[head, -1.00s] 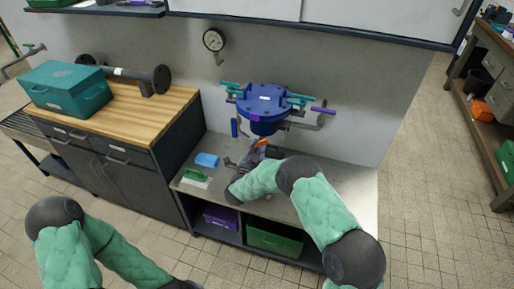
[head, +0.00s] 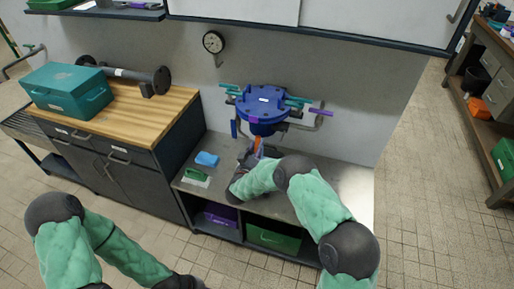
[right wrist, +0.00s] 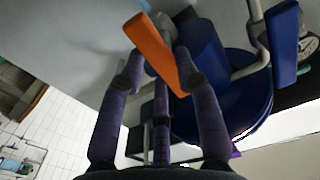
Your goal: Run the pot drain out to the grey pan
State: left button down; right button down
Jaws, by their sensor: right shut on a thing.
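The blue pot (head: 264,101), a round bolted body with teal and purple handles, hangs on the wall above the steel bench; its side also shows in the right wrist view (right wrist: 243,100). An orange lever (head: 258,143) sits below the pot. In the right wrist view the orange lever (right wrist: 152,48) lies between the fingertips of my right gripper (right wrist: 161,70), which is shut on it. In the head view my right gripper (head: 252,155) is partly hidden by its own arm. I cannot make out a grey pan. My left gripper is out of view.
A blue cloth (head: 206,159) and a green-handled brush (head: 196,175) lie on the bench (head: 320,188), left of my right arm. The bench's right end is clear. A wooden-topped cabinet (head: 165,105) with a teal toolbox (head: 68,91) stands at the left.

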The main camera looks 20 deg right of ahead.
jog(key=c, duration=2)
grip_release()
jog(key=shift+f+n, duration=0.1)
jog(key=shift+n, duration=0.5)
jog(key=o, duration=1.1)
jog(key=v, duration=1.2)
